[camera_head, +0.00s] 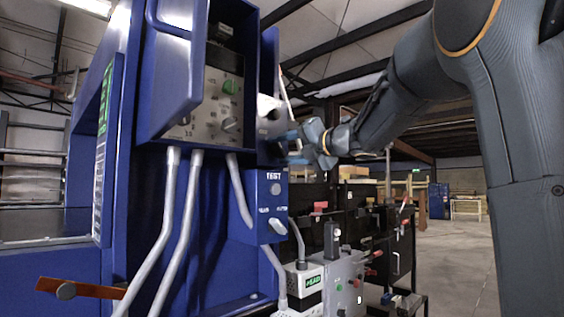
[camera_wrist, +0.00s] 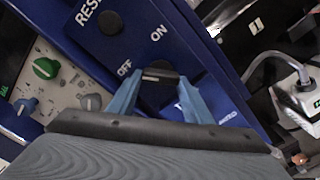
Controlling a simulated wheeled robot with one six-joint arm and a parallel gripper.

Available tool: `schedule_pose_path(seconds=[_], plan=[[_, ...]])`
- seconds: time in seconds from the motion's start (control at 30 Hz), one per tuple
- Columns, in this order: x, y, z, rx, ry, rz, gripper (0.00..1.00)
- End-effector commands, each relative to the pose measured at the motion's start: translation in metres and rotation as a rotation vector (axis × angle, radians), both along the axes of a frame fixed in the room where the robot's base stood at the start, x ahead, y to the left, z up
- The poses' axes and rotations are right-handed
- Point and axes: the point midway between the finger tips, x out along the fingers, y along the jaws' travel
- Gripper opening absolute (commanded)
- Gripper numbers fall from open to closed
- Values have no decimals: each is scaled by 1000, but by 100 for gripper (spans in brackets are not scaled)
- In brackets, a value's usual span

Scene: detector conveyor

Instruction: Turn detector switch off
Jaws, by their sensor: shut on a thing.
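The detector switch (camera_wrist: 160,75) is a dark rotary knob on a blue panel (camera_wrist: 220,85) in the wrist view. White ON and OFF labels stand above it and to its left. A light line on the knob lies almost level in the picture, with its left end facing OFF; I cannot tell which end is the pointer. My gripper (camera_wrist: 160,82) has a blue finger on either side of the knob and is shut on it. In the head view my gripper (camera_head: 294,146) reaches the blue detector cabinet (camera_head: 120,160) from the right and hides the switch.
A blue TEST box (camera_head: 268,208) with knobs sits just below my gripper. A control panel with a green knob (camera_wrist: 45,68) is at the left of the wrist view. Grey conduits (camera_head: 178,235) run below. A white device (camera_head: 305,285) stands lower right; open floor lies farther right.

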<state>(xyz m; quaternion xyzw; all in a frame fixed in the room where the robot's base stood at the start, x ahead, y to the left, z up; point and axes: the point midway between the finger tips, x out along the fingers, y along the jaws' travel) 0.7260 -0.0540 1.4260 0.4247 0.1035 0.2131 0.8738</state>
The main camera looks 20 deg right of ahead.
Motion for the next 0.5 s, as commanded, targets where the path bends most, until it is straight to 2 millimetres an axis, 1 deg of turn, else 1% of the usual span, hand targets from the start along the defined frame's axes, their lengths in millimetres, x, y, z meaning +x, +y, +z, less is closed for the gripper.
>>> schedule_pose_path(seconds=[0.03, 0.2, 0.5], plan=[[1, 0, -4, -23, -11, -1, 23], [1, -1, -3, -81, -41, 0, 23], [0, -1, -2, -120, -61, 0, 23]])
